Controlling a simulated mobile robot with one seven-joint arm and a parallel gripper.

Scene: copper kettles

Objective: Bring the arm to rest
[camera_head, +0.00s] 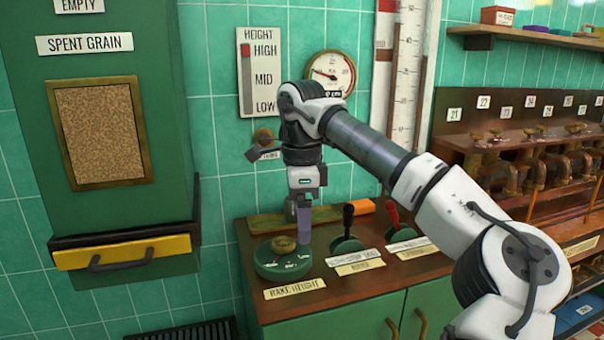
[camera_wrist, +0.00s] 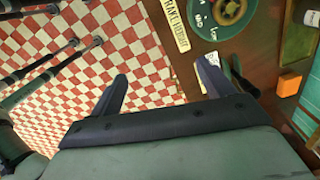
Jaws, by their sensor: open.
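My gripper (camera_head: 304,222) points down above the wooden top of the green cabinet, beside the round green rake height dial (camera_head: 275,262). In the wrist view my gripper (camera_wrist: 162,76) has its two fingers wide apart with nothing between them. Behind the gap, the checkered floor and the cabinet edge show. The dial (camera_wrist: 228,14) with its brass knob is at the top of that view, beyond the fingertips. In the head view the fingers overlap the dial's right side; I cannot tell whether they touch it. My arm reaches in from the lower right.
A black-handled lever (camera_head: 347,230) and a red-handled lever (camera_head: 393,222) stand right of the dial. An orange block (camera_head: 343,209) lies behind them. A green bin unit with a yellow drawer (camera_head: 122,252) is at left. Brass valves (camera_head: 530,150) line the right.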

